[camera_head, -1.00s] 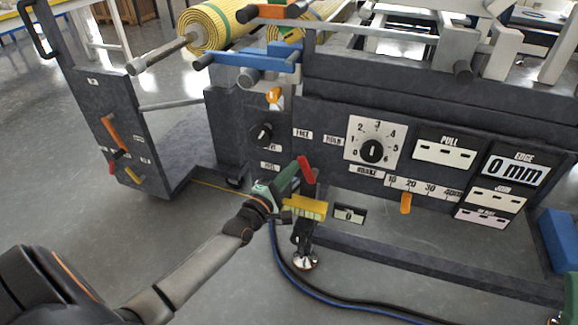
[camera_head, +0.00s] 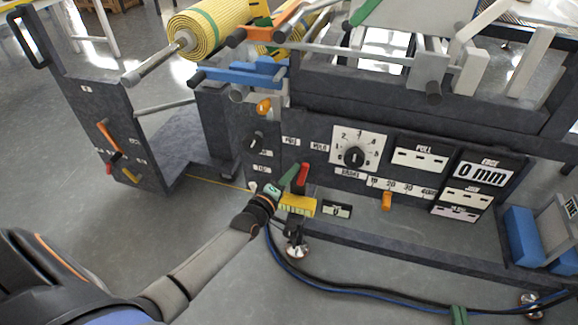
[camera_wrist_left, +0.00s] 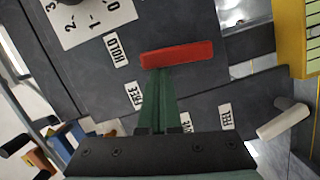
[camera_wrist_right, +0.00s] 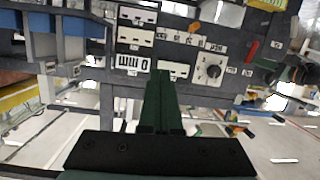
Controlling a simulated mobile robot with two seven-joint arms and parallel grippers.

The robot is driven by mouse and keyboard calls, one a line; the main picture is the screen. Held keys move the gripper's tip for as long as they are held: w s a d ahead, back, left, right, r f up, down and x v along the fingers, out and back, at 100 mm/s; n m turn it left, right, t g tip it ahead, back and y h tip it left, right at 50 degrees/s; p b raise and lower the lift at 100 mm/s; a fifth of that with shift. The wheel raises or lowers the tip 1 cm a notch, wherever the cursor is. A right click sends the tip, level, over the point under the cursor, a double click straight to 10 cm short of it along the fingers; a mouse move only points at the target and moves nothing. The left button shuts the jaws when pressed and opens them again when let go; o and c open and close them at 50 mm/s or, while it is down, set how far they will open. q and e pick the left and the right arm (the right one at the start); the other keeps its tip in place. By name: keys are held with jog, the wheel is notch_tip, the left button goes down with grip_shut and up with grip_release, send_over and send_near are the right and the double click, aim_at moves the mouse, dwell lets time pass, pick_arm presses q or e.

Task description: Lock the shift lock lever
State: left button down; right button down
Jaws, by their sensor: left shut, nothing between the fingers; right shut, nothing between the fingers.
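A red lever (camera_head: 303,174) stands on the front of the grey machine, below the FREE and HOLD labels. I cannot read which control is the shift lock lever. My left gripper (camera_head: 288,178) is shut and empty, its green fingertips right beside the red lever. In the left wrist view the red lever (camera_wrist_left: 177,54) lies across the tips of the shut fingers (camera_wrist_left: 160,82), near the HOLD and FREE labels; whether they touch is unclear. My right gripper (camera_head: 458,314) is shut and empty at the bottom edge, low and away from the panel; its fingers show in the right wrist view (camera_wrist_right: 160,90).
A yellow block (camera_head: 298,204) sits just below the left gripper. A black dial (camera_head: 354,157) and an orange slider (camera_head: 386,201) are on the panel to the right. The left side panel carries an orange lever (camera_head: 108,134). Cables (camera_head: 350,290) run along the floor.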

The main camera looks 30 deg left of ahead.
pick_arm(q)
jog(key=d+m+p, duration=0.2)
jog(key=p, duration=0.1)
jog(key=shift+w+r+m+g, duration=0.2)
jog(key=shift+m+g, duration=0.2)
jog(key=shift+w+d+p, duration=0.1)
jog(key=shift+d+p, duration=0.1)
jog(key=shift+p, duration=0.1)
pick_arm(e)
jog(key=s+f+m+g+h, duration=0.1)
jog(key=s+f+g, duration=0.4)
jog(key=f, duration=0.4)
jog(key=shift+s+a+f+g, duration=0.3)
jog(key=shift+s, duration=0.6)
pick_arm(q)
jog(key=shift+d+f, duration=0.15)
pick_arm(e)
jog(key=shift+r, duration=0.1)
